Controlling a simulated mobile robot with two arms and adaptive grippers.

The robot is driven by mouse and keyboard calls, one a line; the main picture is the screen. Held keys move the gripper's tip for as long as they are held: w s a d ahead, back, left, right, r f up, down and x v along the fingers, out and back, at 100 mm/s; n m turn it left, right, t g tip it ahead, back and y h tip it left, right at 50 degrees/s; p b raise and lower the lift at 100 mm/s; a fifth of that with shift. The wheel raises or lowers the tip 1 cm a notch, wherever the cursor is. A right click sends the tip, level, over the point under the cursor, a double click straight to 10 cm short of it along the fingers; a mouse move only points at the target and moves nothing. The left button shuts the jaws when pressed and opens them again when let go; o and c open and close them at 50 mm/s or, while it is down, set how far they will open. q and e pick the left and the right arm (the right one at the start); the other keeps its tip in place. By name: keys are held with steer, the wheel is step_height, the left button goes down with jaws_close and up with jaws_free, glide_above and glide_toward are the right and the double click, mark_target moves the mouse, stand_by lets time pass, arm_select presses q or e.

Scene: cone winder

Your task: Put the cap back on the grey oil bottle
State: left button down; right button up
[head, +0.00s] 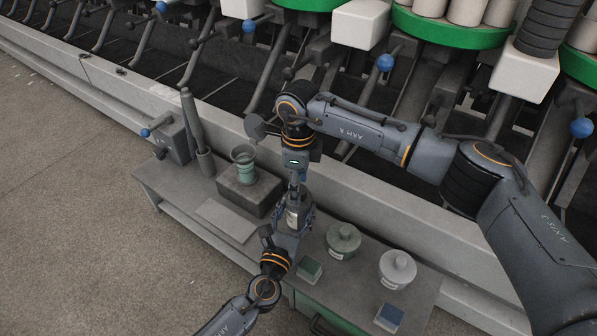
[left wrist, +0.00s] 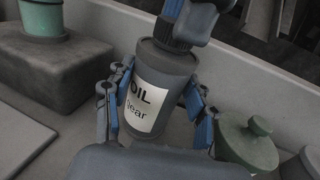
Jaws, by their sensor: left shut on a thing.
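The grey oil bottle (head: 293,216) stands upright on the bench, its "OIL Gear" label facing the left wrist camera (left wrist: 146,108). My left gripper (head: 287,228) is shut around the bottle's body, with a blue-padded finger on each side (left wrist: 155,115). My right gripper (head: 297,182) points straight down directly over the bottle's top. Its fingers also show at the top of the left wrist view (left wrist: 184,32).
The bench (head: 185,195) also bears a dark block (head: 250,194) with a green flanged piece (head: 243,163), a flat grey plate (head: 226,221), a green lidded jar (head: 342,241), a white lidded jar (head: 397,268) and small green (head: 309,270) and blue (head: 388,318) boxes. The winding machine stands behind.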

steer(key=shift+f, duration=0.35)
steer(key=shift+c, duration=0.4)
jaws_close()
steer(key=shift+o, duration=1.2)
jaws_free()
steer(key=shift+r, duration=0.15)
step_height(320, 180, up, 12)
